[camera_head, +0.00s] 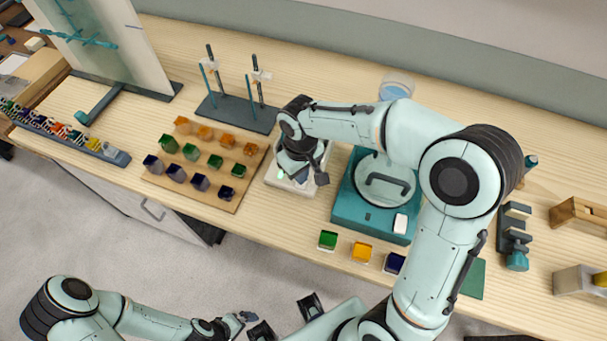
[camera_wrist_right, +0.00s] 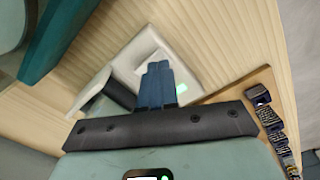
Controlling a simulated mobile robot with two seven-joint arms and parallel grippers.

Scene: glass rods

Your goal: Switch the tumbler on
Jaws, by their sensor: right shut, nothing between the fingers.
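A small white device (camera_head: 308,188) with a lit green patch stands on the bench, left of a teal machine. It also shows in the wrist view (camera_wrist_right: 192,72), with the green patch at the right of the fingers. The teal machine (camera_head: 345,212) has a round handled lid (camera_head: 385,180) and a white switch-like block (camera_head: 401,223) at its front. I cannot tell for sure which of the two is the tumbler. My right gripper (camera_head: 299,179) is shut and empty over the white device; its blue fingers (camera_wrist_right: 157,68) hide part of it. Contact is unclear. My left gripper (camera_head: 241,317) is low at the bottom, its jaws unclear.
A wooden board (camera_head: 216,190) with several coloured blocks lies left of the white device. A stand (camera_head: 237,115) with upright rods is behind it. Green, orange and dark blue blocks (camera_head: 362,251) line the front edge. A rack of bottles (camera_head: 60,132) stands far left.

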